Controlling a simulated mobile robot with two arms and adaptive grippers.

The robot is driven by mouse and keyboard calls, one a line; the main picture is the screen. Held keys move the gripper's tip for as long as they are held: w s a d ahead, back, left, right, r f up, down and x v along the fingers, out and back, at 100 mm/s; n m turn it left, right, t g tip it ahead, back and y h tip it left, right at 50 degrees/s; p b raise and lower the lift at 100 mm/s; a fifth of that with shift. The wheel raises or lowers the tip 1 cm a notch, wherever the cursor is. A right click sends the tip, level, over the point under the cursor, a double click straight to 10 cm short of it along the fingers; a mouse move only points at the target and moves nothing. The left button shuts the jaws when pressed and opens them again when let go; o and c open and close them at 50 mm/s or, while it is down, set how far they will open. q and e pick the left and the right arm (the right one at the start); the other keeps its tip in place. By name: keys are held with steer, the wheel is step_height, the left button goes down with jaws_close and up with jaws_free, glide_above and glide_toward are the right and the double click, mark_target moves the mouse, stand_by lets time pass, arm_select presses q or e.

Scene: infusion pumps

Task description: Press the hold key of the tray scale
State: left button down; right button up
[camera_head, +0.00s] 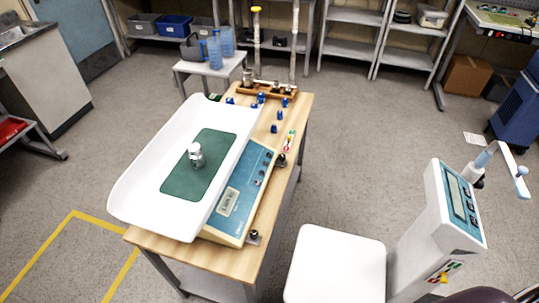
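The tray scale stands on a wooden-topped table (291,118) in the middle of the head view. Its white tray (140,195) is long and curved, with a green mat (185,185) and a small metallic weight or bottle (196,154) standing on it. The scale's beige body with a blue front panel (240,202) faces right. The panel has a grey display (229,201) and several small dark keys (262,177) toward its far end. Key labels are too small to read, so I cannot tell which is hold.
Small blue-topped items (273,128) and a wooden weight rack (268,88) occupy the table's far end. A second scale with a white platform (335,265) and a column display (457,198) stands close at right. Shelves (345,18) line the back. Floor left of the table is open.

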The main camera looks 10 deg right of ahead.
steer(key=shift+d, duration=0.1)
jaws_close()
stand_by(0.9)
